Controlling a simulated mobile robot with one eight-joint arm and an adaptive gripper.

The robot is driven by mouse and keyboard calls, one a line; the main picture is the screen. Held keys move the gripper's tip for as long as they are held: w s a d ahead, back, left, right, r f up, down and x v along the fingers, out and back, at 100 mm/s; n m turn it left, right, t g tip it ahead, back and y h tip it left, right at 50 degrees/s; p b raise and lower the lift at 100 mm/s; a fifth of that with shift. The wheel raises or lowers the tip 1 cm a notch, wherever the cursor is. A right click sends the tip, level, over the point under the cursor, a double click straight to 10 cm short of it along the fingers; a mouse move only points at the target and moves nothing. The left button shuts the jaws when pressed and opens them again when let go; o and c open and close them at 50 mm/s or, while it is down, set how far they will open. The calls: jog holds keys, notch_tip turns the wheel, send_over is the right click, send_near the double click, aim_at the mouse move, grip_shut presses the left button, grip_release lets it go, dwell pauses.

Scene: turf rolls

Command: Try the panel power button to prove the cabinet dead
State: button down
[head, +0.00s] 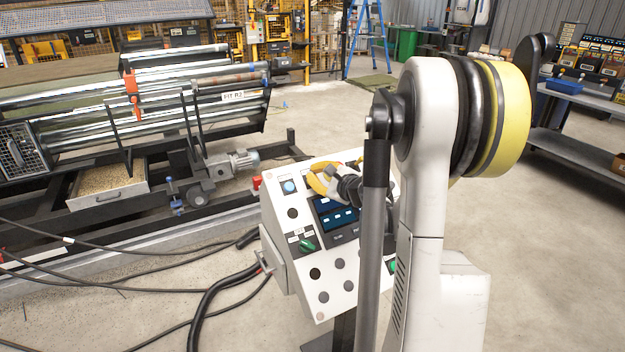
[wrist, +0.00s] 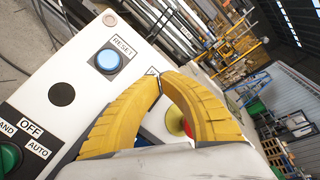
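A white sloped control panel (head: 278,215) stands at the centre of the head view. It carries a blue button (head: 289,187), labelled RESET in the wrist view (wrist: 108,60), a green selector (head: 307,244) marked OFF and AUTO, and a lit screen (head: 325,212). A green button (head: 392,266) shows partly behind my arm. I cannot read which button is power. My gripper (head: 318,178) is over the panel's upper part; its yellow fingertips meet in the wrist view (wrist: 160,78), with nothing held. A red button on yellow (wrist: 187,128) shows between the fingers, partly hidden.
Black cables (head: 215,290) run along the floor to the panel's left side. A roller machine (head: 190,90) stands behind on the left. A workbench (head: 580,95) is at the right. A blue ladder (head: 370,40) stands at the back.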

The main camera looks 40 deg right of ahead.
jog(key=shift+s+r, duration=0.3)
jog(key=shift+r, duration=0.1)
jog(key=shift+s+a+r+p, duration=0.25)
jog(key=shift+s+r+p, duration=0.55)
jog(key=shift+r, duration=0.1)
jog(key=shift+s+a+r+p, duration=0.2)
jog(key=shift+s+r+p, duration=0.55)
jog(key=shift+r, duration=0.15)
